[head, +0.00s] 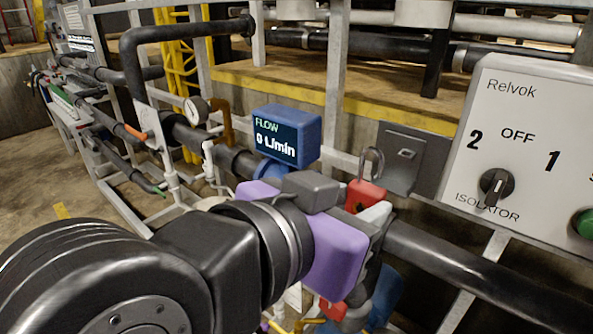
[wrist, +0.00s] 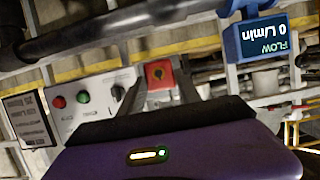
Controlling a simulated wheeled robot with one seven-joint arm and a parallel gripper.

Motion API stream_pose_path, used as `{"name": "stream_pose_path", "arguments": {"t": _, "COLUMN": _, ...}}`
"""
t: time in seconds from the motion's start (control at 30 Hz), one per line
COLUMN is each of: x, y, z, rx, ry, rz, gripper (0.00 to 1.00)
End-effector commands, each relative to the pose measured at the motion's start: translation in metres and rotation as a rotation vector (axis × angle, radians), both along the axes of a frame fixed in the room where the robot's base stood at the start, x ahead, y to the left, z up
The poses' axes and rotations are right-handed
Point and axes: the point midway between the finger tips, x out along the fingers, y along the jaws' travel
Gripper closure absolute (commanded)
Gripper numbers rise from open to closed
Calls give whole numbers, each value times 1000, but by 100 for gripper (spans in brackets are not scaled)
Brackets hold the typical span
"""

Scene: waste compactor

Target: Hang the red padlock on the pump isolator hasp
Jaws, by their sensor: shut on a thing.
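The red padlock (head: 364,196) is held in my gripper (head: 374,212), its grey shackle pointing up. In the wrist view the padlock's red face with a dark keyhole (wrist: 158,73) shows between the fingers of my gripper (wrist: 158,85). The grey hasp plate (head: 407,160) with a small raised fitting is just right of the padlock in the head view. The shackle appears to the left of that fitting; contact and depth between them cannot be told.
A blue flow meter (head: 286,136) reading 0 L/min stands left of the padlock. A thick dark pipe (head: 470,265) runs below the panel. A pressure gauge (head: 196,110) and more piping are farther left. A grey frame post (head: 336,75) rises behind.

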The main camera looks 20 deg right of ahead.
Motion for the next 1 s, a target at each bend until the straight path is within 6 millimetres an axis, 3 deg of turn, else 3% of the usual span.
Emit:
{"name": "stream_pose_path", "arguments": {"t": 0.47, "x": -1, "y": 3, "z": -1, "rx": 2, "ry": -2, "rz": -4, "gripper": 93}}
{"name": "stream_pose_path", "arguments": {"t": 1.0, "x": 24, "y": -35, "z": 0, "rx": 1, "ry": -2, "rz": -3, "gripper": 93}}
